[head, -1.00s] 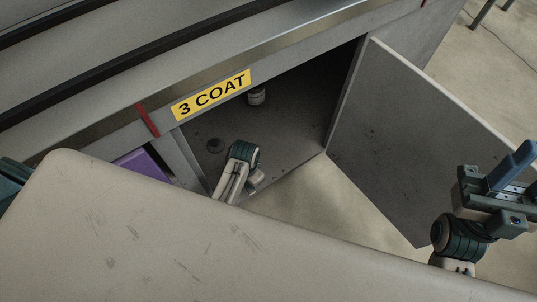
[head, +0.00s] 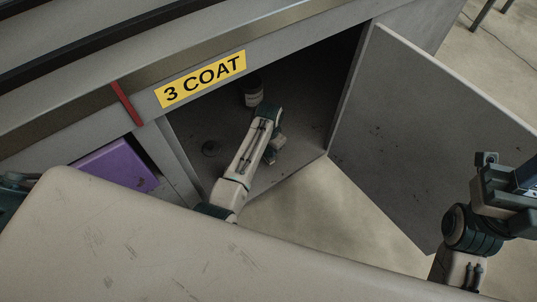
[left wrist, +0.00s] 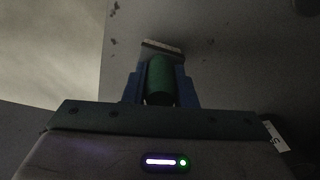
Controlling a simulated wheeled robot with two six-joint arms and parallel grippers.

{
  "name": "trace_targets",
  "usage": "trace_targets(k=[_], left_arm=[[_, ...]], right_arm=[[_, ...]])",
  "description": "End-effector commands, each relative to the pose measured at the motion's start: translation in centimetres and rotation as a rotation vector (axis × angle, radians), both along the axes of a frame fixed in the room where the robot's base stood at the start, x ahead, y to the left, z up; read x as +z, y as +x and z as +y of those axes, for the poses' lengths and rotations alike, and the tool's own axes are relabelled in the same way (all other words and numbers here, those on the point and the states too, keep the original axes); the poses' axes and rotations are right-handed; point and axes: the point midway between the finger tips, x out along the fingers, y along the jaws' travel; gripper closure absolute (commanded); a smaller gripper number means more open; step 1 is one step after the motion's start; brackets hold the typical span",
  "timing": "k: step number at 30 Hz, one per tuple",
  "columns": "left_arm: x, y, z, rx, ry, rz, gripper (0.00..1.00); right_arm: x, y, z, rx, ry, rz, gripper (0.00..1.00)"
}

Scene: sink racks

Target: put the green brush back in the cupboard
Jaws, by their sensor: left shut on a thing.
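The green brush (left wrist: 160,80) is between the blue fingers of my left gripper (left wrist: 160,90), with its pale bristle end pointing away from the wrist. The gripper is shut on it. In the head view my left arm reaches into the open cupboard (head: 190,130) under the yellow "3 COAT" label (head: 201,79); the fingers and brush are hidden there. My right gripper (head: 508,190) is at the right edge, in front of the door, partly cut off; its jaw state is unclear.
The cupboard door (head: 420,130) stands open to the right. A purple thing (head: 115,165) sits in the opening to the left.

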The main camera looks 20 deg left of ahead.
Motion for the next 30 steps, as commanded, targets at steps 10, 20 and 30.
trace_targets(k=[10,20,30], left_arm=[[-2.8,-0.2,0.1,0.0,0.0,0.003,0.98],[-3.0,-0.3,0.1,0.0,0.001,0.004,0.54],[-2.2,-0.2,0.1,0.0,0.0,0.002,0.54]], right_arm=[[-0.4,-0.1,-0.1,-0.016,0.034,-0.033,0.64],[-0.7,0.0,0.0,-0.014,0.023,-0.023,0.64],[-0.5,0.2,0.0,-0.015,0.023,-0.017,0.64]])
